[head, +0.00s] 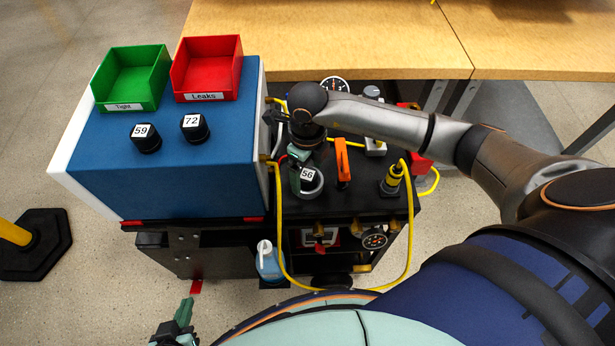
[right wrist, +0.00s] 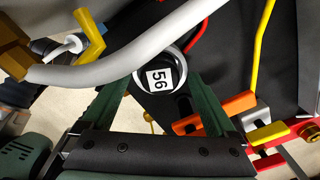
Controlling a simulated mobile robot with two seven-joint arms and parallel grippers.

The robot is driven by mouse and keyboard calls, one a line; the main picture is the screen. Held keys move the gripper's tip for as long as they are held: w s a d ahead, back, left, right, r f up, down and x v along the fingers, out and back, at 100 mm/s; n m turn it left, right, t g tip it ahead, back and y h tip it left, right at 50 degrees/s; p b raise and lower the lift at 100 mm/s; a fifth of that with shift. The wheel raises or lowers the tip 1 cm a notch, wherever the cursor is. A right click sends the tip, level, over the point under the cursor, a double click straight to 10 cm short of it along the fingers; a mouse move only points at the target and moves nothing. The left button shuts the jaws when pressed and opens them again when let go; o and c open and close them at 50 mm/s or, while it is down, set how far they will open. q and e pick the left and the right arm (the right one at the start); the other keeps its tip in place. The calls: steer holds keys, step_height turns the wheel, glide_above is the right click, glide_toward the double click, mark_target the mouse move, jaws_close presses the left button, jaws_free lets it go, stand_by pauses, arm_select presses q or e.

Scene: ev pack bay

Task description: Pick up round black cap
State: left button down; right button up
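A round black cap labelled 56 (head: 308,177) sits inside a pale ring on the black cart top; it also shows in the right wrist view (right wrist: 163,77). My right gripper (head: 300,172) is at this cap. In the right wrist view its green fingers (right wrist: 165,88) are spread, one on each side of the cap, and no firm grip shows. Two more round black caps, 59 (head: 146,138) and 72 (head: 194,128), stand on the blue box top.
A green Tight bin (head: 132,80) and a red Leaks bin (head: 207,68) stand on the blue box (head: 205,175). A yellow hose (head: 279,220), an orange handle (head: 342,160) and a yellow-topped fitting (head: 392,178) crowd the cart. A wooden table (head: 330,40) is behind.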

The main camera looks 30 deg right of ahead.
mark_target(306, 176)
jaws_close()
stand_by(0.6)
steer(key=shift+r, duration=0.15)
steer(key=shift+r, duration=0.2)
steer(key=r, duration=0.3)
steer(key=shift+s+a+r, duration=0.15)
steer(key=shift+a+r, duration=0.05)
steer(key=shift+a, duration=0.1)
steer(key=s+a+r, duration=0.8)
steer(key=a+r, duration=0.1)
steer(key=a, duration=0.1)
steer(key=shift+a, duration=0.4)
